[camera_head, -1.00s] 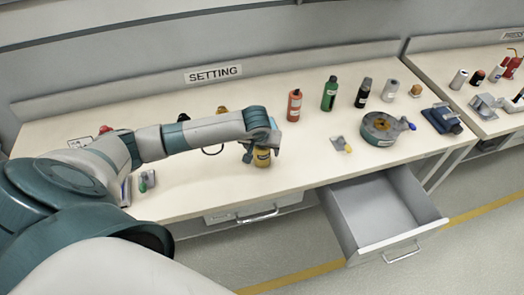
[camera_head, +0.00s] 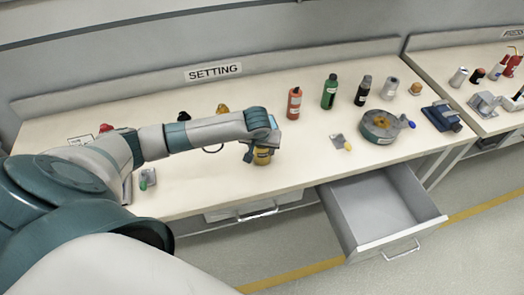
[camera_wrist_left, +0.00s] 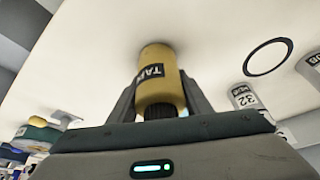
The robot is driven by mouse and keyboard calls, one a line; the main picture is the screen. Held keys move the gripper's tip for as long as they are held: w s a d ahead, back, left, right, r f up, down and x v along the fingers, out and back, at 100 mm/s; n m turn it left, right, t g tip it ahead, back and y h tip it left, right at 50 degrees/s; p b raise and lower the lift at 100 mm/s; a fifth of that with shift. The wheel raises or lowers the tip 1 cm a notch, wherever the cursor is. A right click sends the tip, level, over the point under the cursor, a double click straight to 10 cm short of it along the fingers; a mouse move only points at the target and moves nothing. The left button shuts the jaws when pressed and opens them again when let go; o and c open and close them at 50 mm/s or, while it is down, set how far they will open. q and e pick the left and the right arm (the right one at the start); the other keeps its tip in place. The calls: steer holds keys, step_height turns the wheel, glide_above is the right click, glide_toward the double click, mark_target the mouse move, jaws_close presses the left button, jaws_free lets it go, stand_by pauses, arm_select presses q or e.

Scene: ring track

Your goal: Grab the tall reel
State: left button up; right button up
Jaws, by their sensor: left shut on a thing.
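My left gripper (camera_head: 262,146) is shut on a yellow cylinder (camera_head: 262,157) over the front middle of the table. In the left wrist view the yellow cylinder (camera_wrist_left: 160,78) has a dark label reading TAN and a dark ribbed end between the two fingers (camera_wrist_left: 158,100). I cannot tell whether its far end touches the table or is just above it. I cannot tell which thing is the tall reel. A small grey cylinder (camera_head: 391,89) stands at the back right. My right gripper is not in view.
Red (camera_head: 294,104), green (camera_head: 329,92) and black (camera_head: 363,91) bottles stand behind to the right. A round grey-green tray (camera_head: 378,137) and a blue device (camera_head: 441,117) are at the right. An open drawer (camera_head: 401,246) juts out below the table (camera_head: 205,183). A second bench stands further right.

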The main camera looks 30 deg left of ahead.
arm_select(q)
steer(key=shift+r, duration=0.15)
steer(key=shift+r+b, duration=0.35)
steer(key=shift+r, duration=0.2)
step_height(320, 180, up, 2)
steer(key=shift+w+r+b, duration=0.1)
steer(key=shift+r+b, duration=0.15)
steer(key=shift+b, duration=0.3)
steer(key=w+d+r+b, duration=0.3)
steer(key=d+r, duration=0.4)
steer(key=d, duration=0.4)
steer(key=shift+d+r, duration=0.15)
steer(key=shift+r, duration=0.05)
